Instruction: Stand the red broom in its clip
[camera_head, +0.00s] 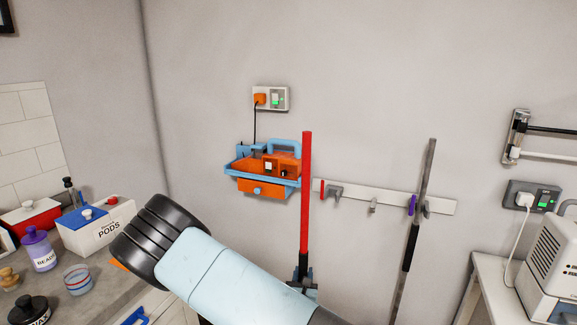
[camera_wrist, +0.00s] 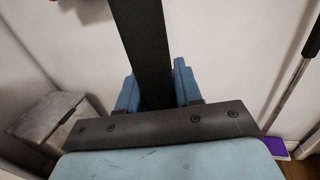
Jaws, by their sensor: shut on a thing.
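The red broom (camera_head: 305,190) stands close to upright in front of the wall, its red handle just left of the wall rail (camera_head: 390,197). My gripper (camera_head: 303,277) is shut on the broom's dark lower shaft. In the wrist view that dark shaft (camera_wrist: 145,45) runs between the blue fingers of my gripper (camera_wrist: 158,92). A grey open clip (camera_head: 331,191) sits at the rail's left end, right of the red handle and apart from it in the picture. The broom's lower end is hidden in the head view.
A grey pole (camera_head: 430,165) hangs in the rail's right clip (camera_head: 425,208). A small hook (camera_head: 373,206) sits between. An orange caddy (camera_head: 262,170) is on the wall left of the broom. The counter (camera_head: 88,262) at left holds boxes and jars. A white machine (camera_head: 550,265) stands right.

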